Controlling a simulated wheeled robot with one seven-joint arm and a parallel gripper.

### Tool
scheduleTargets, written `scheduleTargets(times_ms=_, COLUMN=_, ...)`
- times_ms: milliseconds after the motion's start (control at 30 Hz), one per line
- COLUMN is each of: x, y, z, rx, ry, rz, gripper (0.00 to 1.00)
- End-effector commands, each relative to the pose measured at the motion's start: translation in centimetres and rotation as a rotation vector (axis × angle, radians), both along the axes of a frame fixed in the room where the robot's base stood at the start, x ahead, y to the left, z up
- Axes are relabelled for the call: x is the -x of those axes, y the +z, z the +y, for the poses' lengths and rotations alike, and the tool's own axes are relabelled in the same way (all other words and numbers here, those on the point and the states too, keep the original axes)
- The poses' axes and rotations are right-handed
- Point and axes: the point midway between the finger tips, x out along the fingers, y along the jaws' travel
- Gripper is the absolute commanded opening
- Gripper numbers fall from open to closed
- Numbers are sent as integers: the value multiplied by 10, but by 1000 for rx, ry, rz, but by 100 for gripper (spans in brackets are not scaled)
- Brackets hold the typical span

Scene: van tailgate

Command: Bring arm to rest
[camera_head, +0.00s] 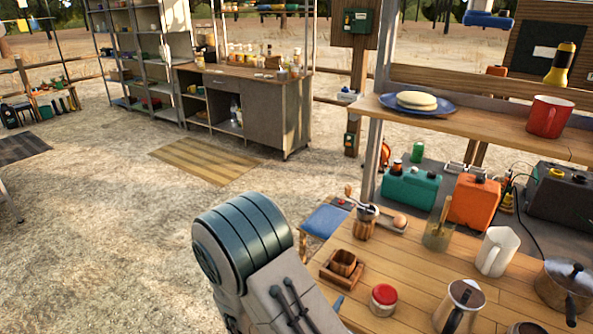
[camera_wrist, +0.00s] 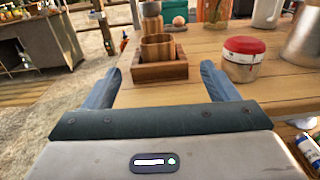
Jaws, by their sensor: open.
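My arm reaches up from the bottom of the head view, and its upper link covers part of the table's left end. In the wrist view my gripper (camera_wrist: 165,92) is open, its two blue-grey fingers spread apart with nothing held between them. A wooden tray (camera_wrist: 160,72) with a small wooden cup (camera_wrist: 158,47) in it lies beyond the fingertips on the wooden table (camera_head: 412,285). A jar with a red lid (camera_wrist: 245,58) stands just beyond the right finger. In the head view most of the gripper is hidden behind my arm.
On the table stand a white pitcher (camera_head: 495,252), a metal pot (camera_head: 564,289), a lidded jug (camera_head: 460,306) and a utensil cup (camera_head: 365,222). A shelf (camera_head: 480,118) above holds a red mug (camera_head: 548,116) and a blue plate (camera_head: 432,109). Open sandy ground lies to the left.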

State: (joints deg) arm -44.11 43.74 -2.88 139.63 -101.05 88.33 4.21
Motion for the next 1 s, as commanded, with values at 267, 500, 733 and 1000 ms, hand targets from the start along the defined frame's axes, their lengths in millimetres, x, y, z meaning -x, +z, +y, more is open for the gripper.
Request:
scheduleTargets(times_ms=267, x=27, y=46, z=-73, rx=-220, ry=-393, rz=-74, gripper=80)
scheduleTargets(times_ms=500, x=83, y=73, z=-127, rx=-549, ry=-825, rz=-167, gripper=80)
scheduleTargets(times_ms=733, x=133, y=86, z=-138, rx=-926, ry=-1177, rz=-284, gripper=80)
scheduleTargets(times_ms=1000, x=163, y=107, z=-115, rx=-1441, ry=-1482, rz=-465, gripper=80)
